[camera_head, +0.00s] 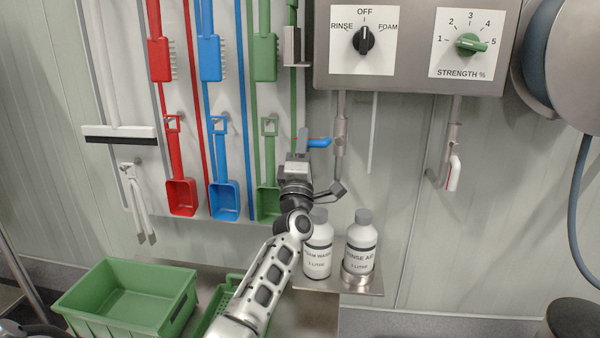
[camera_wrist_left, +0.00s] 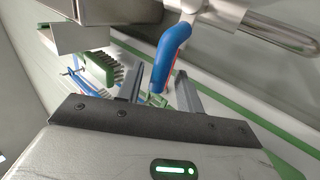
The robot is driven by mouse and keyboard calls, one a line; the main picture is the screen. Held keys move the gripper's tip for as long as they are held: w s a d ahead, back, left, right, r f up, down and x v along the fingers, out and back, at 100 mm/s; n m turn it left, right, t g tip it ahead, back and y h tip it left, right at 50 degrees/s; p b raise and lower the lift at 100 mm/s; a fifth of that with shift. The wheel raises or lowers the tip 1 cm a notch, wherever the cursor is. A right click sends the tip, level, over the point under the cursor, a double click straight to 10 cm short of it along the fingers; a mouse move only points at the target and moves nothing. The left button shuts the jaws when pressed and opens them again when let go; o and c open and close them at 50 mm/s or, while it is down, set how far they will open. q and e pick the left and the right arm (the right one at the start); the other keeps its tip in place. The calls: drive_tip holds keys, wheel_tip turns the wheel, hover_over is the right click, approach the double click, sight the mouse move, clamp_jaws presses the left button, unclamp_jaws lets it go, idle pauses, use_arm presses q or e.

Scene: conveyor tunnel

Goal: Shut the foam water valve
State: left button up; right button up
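The valve has a blue lever (camera_head: 319,143) that sticks out to the left, roughly level, from a vertical steel pipe (camera_head: 340,110) under the control box. My left gripper (camera_head: 303,143) is at the free end of the lever. In the left wrist view, the blue lever (camera_wrist_left: 169,58) comes down between the two spread fingers of my left gripper (camera_wrist_left: 160,88). Gaps show beside the lever, so the fingers look open around its end; I cannot tell whether one touches it. My right gripper is not in view.
A control box (camera_head: 415,80) has a black knob (camera_head: 364,40) pointing to OFF and a green strength knob (camera_head: 471,44). Two bottles stand on a shelf (camera_head: 345,286) below. Coloured brushes and scoops hang on the left. A green crate (camera_head: 128,300) stands lower left.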

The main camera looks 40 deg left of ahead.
use_arm(q)
drive_tip(key=v, duration=1.5)
